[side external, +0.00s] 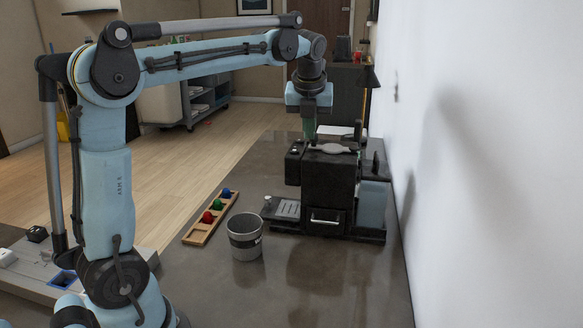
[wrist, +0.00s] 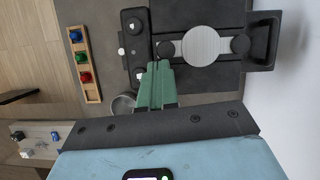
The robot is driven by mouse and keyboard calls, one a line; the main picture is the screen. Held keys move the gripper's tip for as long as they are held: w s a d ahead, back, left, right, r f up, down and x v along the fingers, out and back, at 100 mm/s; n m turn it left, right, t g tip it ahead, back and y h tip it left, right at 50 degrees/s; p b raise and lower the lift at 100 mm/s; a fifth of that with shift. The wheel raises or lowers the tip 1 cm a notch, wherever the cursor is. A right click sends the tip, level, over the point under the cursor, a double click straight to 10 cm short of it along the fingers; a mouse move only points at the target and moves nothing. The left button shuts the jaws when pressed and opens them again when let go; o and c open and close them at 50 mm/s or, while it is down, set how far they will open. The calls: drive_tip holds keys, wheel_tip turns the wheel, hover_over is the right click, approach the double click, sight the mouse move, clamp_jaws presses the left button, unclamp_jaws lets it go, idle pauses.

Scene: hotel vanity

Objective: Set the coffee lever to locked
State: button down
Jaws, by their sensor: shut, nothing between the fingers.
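The black coffee machine (side external: 327,180) stands on the dark counter near the white wall. On its top is a silver disc (wrist: 200,46) with a black round knob on each side; in the side view it shows as a flat silver piece (side external: 333,148). I cannot tell for sure which part is the coffee lever or how it is set. My gripper (side external: 310,138) points down at the left part of the machine's top. Its green fingers (wrist: 158,68) are shut and empty, with their tips close to the left black knob. Whether they touch it is unclear.
A grey cup (side external: 245,236) stands in front left of the machine. A wooden tray (side external: 194,236) with red, green and blue pieces lies further left. A black bracket-like part (wrist: 262,42) sticks out at the machine's wall side. The front counter is clear.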

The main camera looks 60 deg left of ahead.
drive_tip(key=shift+s+d, duration=0.35)
drive_tip(key=shift+s, duration=0.05)
drive_tip(key=s+d+r, duration=0.4)
drive_tip(key=s+r, duration=0.1)
drive_tip(key=r, duration=0.4)
drive_tip(key=s+d+f+n+t+h, duration=0.1)
drive_tip(key=s+d+f+n, duration=0.2)
drive_tip(key=f+n, duration=0.3)
drive_tip(key=s+d+f+n+t+h, duration=0.1)
drive_tip(key=s+d+f+n+t, duration=0.1)
drive_tip(key=f+n, duration=0.5)
drive_tip(key=s+d+f+n+t+h, duration=0.1)
drive_tip(key=s+d+f+n, duration=0.3)
drive_tip(key=n, duration=0.9)
wheel_tip(320, 180, down, 3)
drive_tip(key=shift+d+f+t, duration=0.1)
drive_tip(key=shift+d+t, duration=0.2)
drive_tip(key=shift+d, duration=0.65)
drive_tip(key=c, duration=1.8)
unclamp_jaws()
